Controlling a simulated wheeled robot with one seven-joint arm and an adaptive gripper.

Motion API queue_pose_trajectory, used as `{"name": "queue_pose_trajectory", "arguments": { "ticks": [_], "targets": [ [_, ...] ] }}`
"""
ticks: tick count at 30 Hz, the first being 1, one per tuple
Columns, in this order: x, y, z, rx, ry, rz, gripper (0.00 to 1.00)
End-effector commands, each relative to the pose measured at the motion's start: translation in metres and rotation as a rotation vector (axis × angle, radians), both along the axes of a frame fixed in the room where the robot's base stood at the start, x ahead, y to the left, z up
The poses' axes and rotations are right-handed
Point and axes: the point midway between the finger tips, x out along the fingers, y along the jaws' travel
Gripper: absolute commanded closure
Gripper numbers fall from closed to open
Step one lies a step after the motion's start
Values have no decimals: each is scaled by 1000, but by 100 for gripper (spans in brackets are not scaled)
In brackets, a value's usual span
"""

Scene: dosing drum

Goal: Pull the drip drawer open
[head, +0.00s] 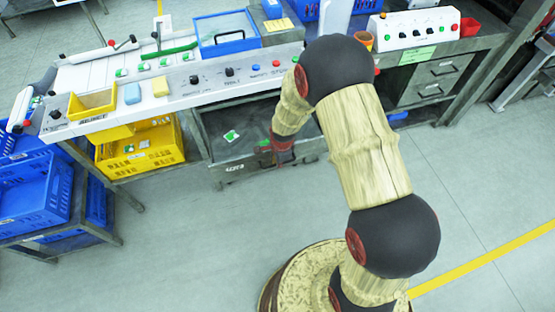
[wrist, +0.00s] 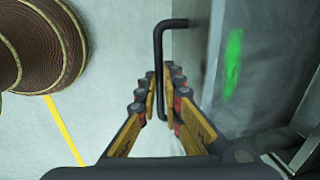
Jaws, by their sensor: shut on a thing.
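The drip drawer (head: 232,154) is a dark grey metal tray under the white console, left of my arm in the head view. Its inside floor shows, with small green-and-white pieces on it. In the wrist view, a grey metal face (wrist: 265,60) with a green mark stands at right. A black bar handle (wrist: 158,65) sticks out from it. My gripper (wrist: 161,105) is shut on this handle, with the bar between its fingers. In the head view my gripper (head: 283,152) is at the drawer's front, partly hidden by my arm, and the handle cannot be made out.
The white console (head: 175,95) with knobs and buttons runs above the drawer. A yellow crate (head: 145,150) and blue crates (head: 35,200) stand at left. A grey drawer cabinet (head: 437,75) is at right. The floor in front is clear, with a yellow line (head: 490,257).

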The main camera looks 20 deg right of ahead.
Motion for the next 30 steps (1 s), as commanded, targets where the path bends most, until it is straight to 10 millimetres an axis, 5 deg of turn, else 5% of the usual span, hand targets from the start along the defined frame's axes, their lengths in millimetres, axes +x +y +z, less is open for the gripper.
{"name": "queue_pose_trajectory", "arguments": {
  "ticks": [5,6,16,25,30],
  "targets": [
    [0,0,0,0,1,0,100],
    [0,0,0,0,1,0,91],
    [0,0,0,0,1,0,73],
    [0,0,1,0,0,0,73],
    [-2,0,18,0,-2,0,73]
  ]
}}
